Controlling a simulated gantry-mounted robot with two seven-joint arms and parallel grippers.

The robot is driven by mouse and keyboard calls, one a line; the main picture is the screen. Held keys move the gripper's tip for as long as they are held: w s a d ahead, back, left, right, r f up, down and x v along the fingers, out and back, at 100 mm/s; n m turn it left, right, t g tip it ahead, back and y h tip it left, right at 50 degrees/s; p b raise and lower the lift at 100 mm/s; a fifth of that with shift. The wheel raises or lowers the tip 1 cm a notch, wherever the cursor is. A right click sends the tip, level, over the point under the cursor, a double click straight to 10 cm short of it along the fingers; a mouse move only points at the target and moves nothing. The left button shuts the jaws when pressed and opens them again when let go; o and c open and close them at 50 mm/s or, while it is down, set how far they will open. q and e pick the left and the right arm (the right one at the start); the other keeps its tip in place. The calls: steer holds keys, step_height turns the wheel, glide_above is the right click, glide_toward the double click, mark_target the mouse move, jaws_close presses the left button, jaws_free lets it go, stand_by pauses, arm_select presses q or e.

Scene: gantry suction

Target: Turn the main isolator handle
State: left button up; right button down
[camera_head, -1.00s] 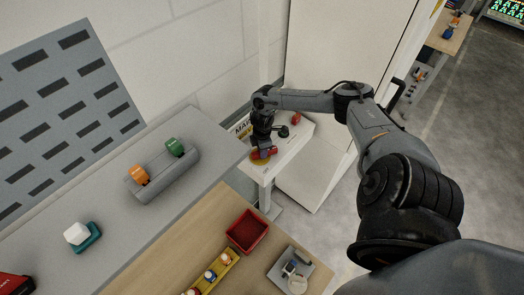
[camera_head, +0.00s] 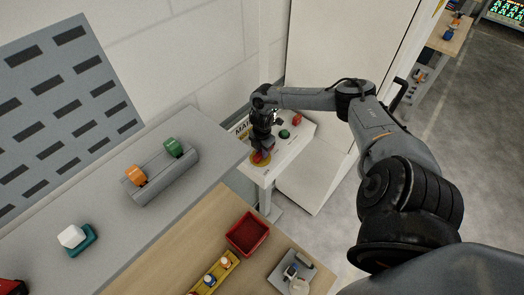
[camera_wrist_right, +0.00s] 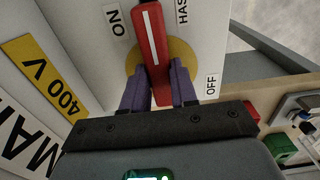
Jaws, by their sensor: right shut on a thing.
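The main isolator handle (camera_wrist_right: 152,45) is a red bar with a white line, set over a yellow disc (camera_wrist_right: 182,52) on a white box. My right gripper (camera_wrist_right: 158,82) is shut on it, a purple-grey finger on each side of its lower end. In the wrist view the white line points up, leaning slightly left, between the ON label (camera_wrist_right: 115,20) and the OFF label (camera_wrist_right: 212,87). In the head view the red handle (camera_head: 259,157) is partly hidden under my right gripper (camera_head: 264,148). My left gripper is in neither view.
The box top also bears a green knob (camera_head: 284,134) and a red part (camera_head: 297,120). A tall white cabinet (camera_head: 335,90) stands close behind. A grey shelf (camera_head: 90,215) and a wooden bench with a red bin (camera_head: 247,233) lie to the left and front.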

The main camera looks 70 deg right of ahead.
steer(key=c, duration=1.1)
jaws_free()
steer(key=shift+o, duration=1.1)
steer(key=shift+r, duration=0.1)
step_height(320, 180, up, 11)
steer(key=b, duration=0.1)
steer(key=shift+f, duration=0.2)
